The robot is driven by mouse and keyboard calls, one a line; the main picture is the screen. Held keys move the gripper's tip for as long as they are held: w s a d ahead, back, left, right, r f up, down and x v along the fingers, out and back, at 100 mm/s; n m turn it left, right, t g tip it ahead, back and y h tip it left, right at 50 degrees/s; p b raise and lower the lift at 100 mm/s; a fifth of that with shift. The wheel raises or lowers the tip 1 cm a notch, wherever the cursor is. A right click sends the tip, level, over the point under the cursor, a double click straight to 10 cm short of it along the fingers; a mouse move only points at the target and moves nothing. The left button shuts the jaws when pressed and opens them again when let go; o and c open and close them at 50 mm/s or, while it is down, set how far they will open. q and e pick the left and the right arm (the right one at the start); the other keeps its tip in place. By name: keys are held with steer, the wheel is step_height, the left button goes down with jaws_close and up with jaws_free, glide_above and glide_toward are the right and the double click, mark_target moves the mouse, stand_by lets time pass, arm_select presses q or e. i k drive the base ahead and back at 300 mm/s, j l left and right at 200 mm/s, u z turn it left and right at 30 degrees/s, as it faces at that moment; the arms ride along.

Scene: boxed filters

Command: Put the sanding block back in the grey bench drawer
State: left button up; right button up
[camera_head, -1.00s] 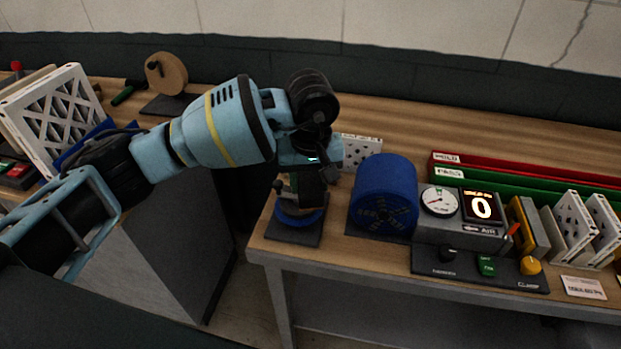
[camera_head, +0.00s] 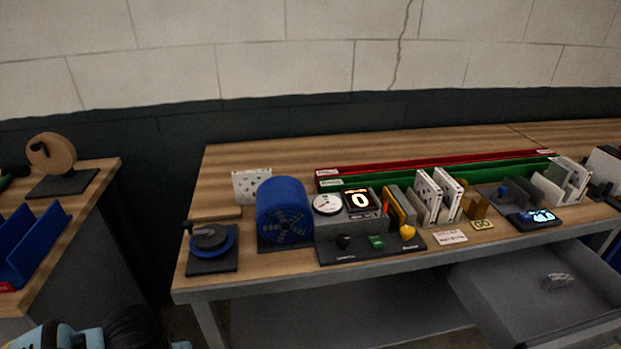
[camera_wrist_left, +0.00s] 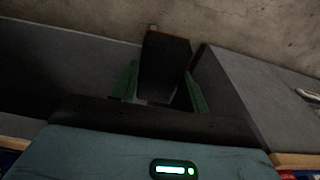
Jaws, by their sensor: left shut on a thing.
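The sanding block (camera_wrist_left: 165,68) is a dark block with a thin brownish top edge in the left wrist view. My left gripper (camera_wrist_left: 163,84) is shut on it, with a green finger on each side. In the head view only part of my left arm shows at the bottom left; its gripper and the block are out of that view. The grey bench drawer (camera_head: 500,297) is pulled open under the bench at the lower right. A small pale object (camera_head: 558,281) lies in it. My right gripper is not in view.
The workbench (camera_head: 225,175) carries a blue fan unit (camera_head: 284,212), a gauge and display box, filters and red and green rails. A second bench (camera_head: 95,205) stands at left, with a dark gap between. In the wrist view grey panels flank the gripper.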

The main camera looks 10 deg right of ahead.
mark_target(521, 292)
steer(key=k+l+z, duration=0.1)
steer(key=l, duration=0.55)
steer(key=k+l+z, duration=0.1)
steer(key=l, duration=0.5)
steer(key=k+l+z, duration=0.1)
steer(key=k+l, duration=0.15)
steer(key=l, duration=0.4)
steer(key=k+l+z, duration=0.1)
steer(key=l, duration=1.25)
steer(key=k+z, duration=0.05)
steer(key=k, duration=0.05)
